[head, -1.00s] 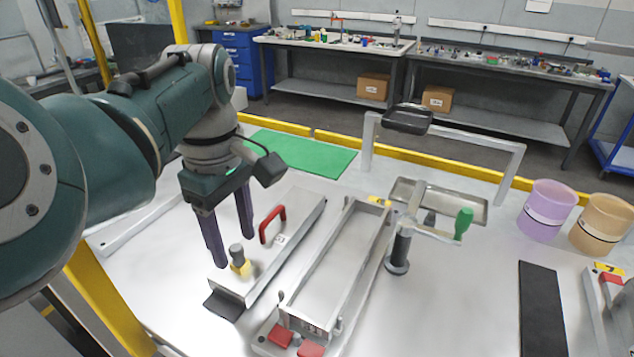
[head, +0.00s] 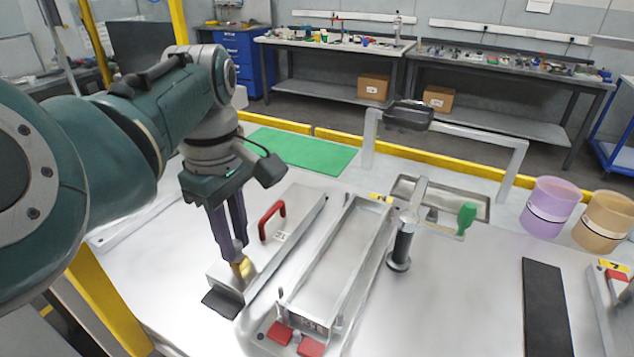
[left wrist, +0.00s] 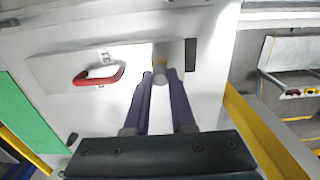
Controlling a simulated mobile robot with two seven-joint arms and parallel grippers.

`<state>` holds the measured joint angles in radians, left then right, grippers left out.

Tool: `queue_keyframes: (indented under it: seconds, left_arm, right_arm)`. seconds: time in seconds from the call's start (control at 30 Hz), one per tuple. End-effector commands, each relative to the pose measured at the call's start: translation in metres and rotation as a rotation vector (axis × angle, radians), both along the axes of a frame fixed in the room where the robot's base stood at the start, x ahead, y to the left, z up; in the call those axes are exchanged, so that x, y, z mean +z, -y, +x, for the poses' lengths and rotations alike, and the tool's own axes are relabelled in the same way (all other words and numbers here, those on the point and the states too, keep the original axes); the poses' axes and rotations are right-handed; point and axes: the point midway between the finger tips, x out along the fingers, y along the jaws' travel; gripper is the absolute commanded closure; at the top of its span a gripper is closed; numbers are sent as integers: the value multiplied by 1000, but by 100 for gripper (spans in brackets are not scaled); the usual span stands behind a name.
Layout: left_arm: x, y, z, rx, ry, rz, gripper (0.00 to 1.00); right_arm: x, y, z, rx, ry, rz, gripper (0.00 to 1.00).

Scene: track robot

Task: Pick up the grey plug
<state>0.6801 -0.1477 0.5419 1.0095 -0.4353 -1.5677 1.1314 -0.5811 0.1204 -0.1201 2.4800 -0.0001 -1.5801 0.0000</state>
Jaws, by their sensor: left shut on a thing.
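The grey plug (left wrist: 160,80) shows between my left fingertips in the left wrist view. It stands at a yellow patch (head: 246,267) near the front end of a long metal block (head: 272,252) with a red handle (head: 270,219). My left gripper (head: 237,257) points down and is shut on the plug. The fingers hide most of the plug in the head view. I cannot tell whether the plug has risen from the block. My right gripper is not in view.
A metal channel frame (head: 291,310) with red pads lies right of the block. A green mat (head: 300,150) lies behind, and purple (head: 549,205) and orange (head: 603,220) cups stand at the right.

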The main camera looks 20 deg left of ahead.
Motion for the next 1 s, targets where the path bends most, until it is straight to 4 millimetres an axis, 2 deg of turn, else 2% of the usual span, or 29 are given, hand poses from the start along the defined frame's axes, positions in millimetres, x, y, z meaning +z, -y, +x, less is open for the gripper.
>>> queue_keyframes:
  seconds: [0.37, 0.57, 0.67, 0.93, 1.0]
  left_arm:
    - [1, 0, 0, 0, 0, 0, 100]
    - [18, 0, 1, 1, 4, 2, 100]
    - [37, 0, 1, 2, 6, 1, 100]
    - [116, 0, 2, 1, 10, 1, 100]
    - [144, 1, 2, 1, 7, -3, 100]
  right_arm:
    - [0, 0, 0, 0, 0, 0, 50]
    - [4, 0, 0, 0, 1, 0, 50]
    - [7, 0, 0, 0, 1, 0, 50]
    - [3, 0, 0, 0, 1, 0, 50]
    - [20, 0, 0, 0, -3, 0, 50]
